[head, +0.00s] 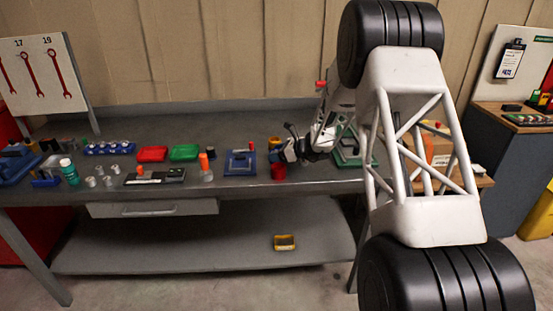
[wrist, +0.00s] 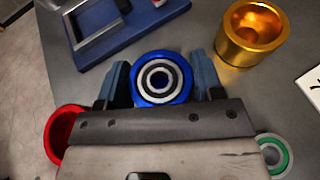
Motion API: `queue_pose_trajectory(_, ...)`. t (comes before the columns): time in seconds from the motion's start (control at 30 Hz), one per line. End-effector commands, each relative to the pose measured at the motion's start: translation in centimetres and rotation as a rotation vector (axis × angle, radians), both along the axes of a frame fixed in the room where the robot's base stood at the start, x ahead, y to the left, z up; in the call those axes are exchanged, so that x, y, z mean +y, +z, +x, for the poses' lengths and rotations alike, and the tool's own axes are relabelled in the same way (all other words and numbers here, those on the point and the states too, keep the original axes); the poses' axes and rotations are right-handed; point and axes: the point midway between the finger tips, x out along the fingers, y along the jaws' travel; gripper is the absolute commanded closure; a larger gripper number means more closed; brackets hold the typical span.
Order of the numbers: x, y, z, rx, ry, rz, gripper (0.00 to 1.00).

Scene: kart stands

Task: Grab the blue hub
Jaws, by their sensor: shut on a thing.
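The blue hub (wrist: 160,78) is a round blue ring with a pale and dark centre, seen from above in the wrist view. My gripper (wrist: 160,82) has one blue-grey finger on each side of it and is shut on it. In the head view my gripper (head: 284,152) is at the workbench, near its front edge. There the blue hub is hard to tell apart from the fingers. I cannot tell whether it touches the bench top or is held just above it.
A gold hub (wrist: 252,33) stands right of the fingers, a red hub (wrist: 63,133) to the left, and a green-ringed hub (wrist: 273,155) to the right. A blue fixture (wrist: 118,27) lies close by. Red (head: 152,154) and green (head: 185,152) trays are further left on the bench (head: 232,118).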

Motion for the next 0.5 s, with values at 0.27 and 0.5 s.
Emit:
queue_pose_trajectory(0.27, 0.0, 0.1, 0.0, -0.001, 0.000, 0.001, 0.73)
queue_pose_trajectory(0.5, 0.0, 1.1, 0.0, -0.002, 0.000, 0.000, 0.73)
